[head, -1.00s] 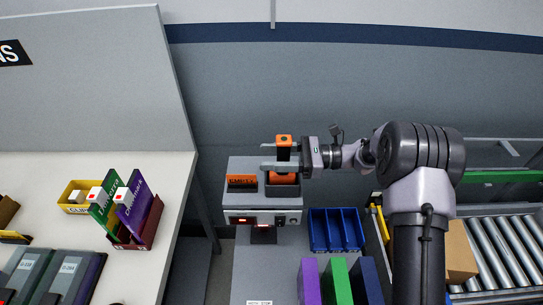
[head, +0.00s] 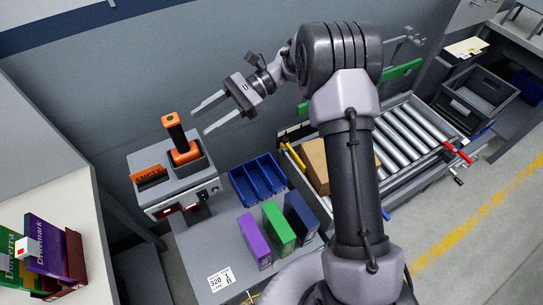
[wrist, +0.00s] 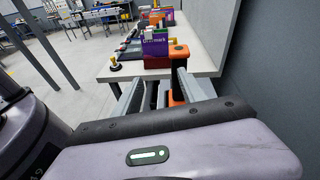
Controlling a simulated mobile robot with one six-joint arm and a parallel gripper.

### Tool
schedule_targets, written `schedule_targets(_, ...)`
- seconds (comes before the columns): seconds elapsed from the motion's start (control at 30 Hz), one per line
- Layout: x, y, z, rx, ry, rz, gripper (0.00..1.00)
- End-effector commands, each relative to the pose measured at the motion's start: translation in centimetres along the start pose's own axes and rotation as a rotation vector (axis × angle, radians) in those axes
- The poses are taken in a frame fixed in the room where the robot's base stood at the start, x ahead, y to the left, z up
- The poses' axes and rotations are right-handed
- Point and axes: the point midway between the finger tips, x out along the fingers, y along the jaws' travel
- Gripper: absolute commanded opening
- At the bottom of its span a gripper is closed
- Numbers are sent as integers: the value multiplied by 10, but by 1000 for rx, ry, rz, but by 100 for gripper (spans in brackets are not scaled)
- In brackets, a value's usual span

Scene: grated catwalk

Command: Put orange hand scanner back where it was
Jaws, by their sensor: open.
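The orange hand scanner (head: 176,139) stands upright in a grey holder (head: 197,170) on top of the grey station. Its black handle and orange top rise above the holder. My gripper (head: 198,115) is open and empty, to the right of the scanner and apart from it. In the wrist view the scanner (wrist: 178,56) shows beyond the open fingers (wrist: 158,92), its lower part hidden by my gripper.
An orange-labelled slot (head: 149,177) sits left of the scanner. A blue divided bin (head: 257,180) and purple, green and dark blue binders (head: 278,227) stand to the right. A roller conveyor (head: 405,135) with a cardboard box (head: 316,160) lies further right.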

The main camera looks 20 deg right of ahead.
Motion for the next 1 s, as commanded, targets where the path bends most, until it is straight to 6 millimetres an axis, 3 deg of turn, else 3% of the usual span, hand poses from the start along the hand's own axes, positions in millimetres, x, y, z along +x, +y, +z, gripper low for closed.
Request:
schedule_targets(0.03, -1, 17, 29, -77, 111, 33, 49)
schedule_targets(0.2, -11, 107, 90, -378, 578, 147, 49)
schedule_targets(0.3, -24, 165, 106, -575, 865, 191, 49)
schedule_targets(0.4, -39, 211, 109, -752, 1117, 215, 49)
schedule_targets(0.5, -50, 238, 107, -883, 1293, 225, 49)
schedule_targets(0.63, -57, 252, 104, -963, 1403, 227, 49)
schedule_targets(0.9, -58, 254, 103, -974, 1417, 227, 49)
schedule_targets(1.0, -53, 256, 84, -973, 1417, 227, 49)
